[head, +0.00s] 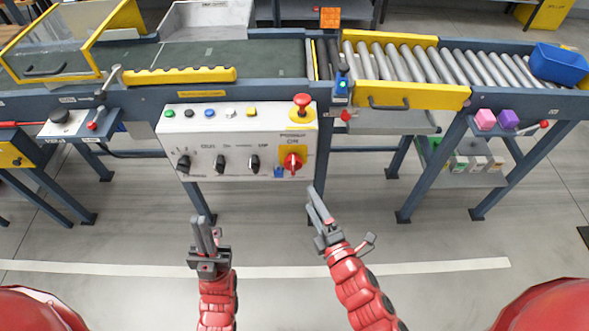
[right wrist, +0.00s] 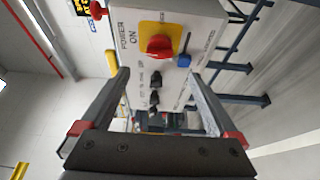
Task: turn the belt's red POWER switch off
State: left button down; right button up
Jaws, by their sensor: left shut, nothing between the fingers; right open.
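The red POWER switch (head: 292,162) sits on a yellow plate at the lower right of the white control panel (head: 240,150). The word ON shows above it, and its knob looks upright in the head view. The switch also shows in the right wrist view (right wrist: 158,46), ahead of the fingers and apart from them. A small blue tag (right wrist: 184,60) is beside it. My right gripper (head: 318,207) is open and empty, below and slightly right of the switch. My left gripper (head: 205,235) is shut and empty, below the panel's left part.
A red mushroom button (head: 302,102) is above the switch. Several black knobs (head: 220,162) line the panel to its left. The belt (head: 210,60) and rollers (head: 400,62) run behind. A blue bin (head: 558,64) is at far right. The floor before the panel is clear.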

aim_at(294, 171)
jog(key=x, duration=1.2)
jog(key=shift+w+a+r, duration=0.1)
jog(key=shift+w+a, duration=0.05)
jog(key=c, duration=1.4)
